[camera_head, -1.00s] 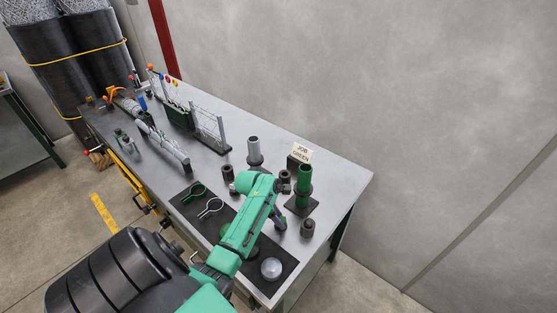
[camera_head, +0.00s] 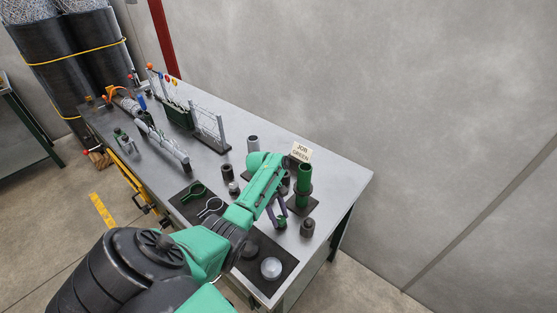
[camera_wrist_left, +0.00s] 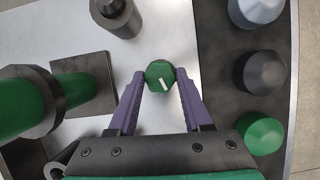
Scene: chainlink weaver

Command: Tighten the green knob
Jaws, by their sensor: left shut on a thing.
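The green knob (camera_wrist_left: 158,73) is faceted with a white pointer line on its face. In the left wrist view it sits between the purple fingertips of my left gripper (camera_wrist_left: 160,76), which is shut on it. In the head view my left gripper (camera_head: 277,213) is low over the table, just left of the green post; I cannot make out the knob there. The green post (camera_head: 304,177) stands upright with a dark collar on a black square base. It also shows in the left wrist view (camera_wrist_left: 75,98). My right gripper is in neither view.
A black mat (camera_head: 284,252) on the table's front edge holds domed caps, including a clear grey one (camera_head: 271,268). A dark stub (camera_head: 307,228) stands right of the gripper. A "JOB GREEN" sign (camera_head: 301,150) and a grey post (camera_head: 253,144) stand behind.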

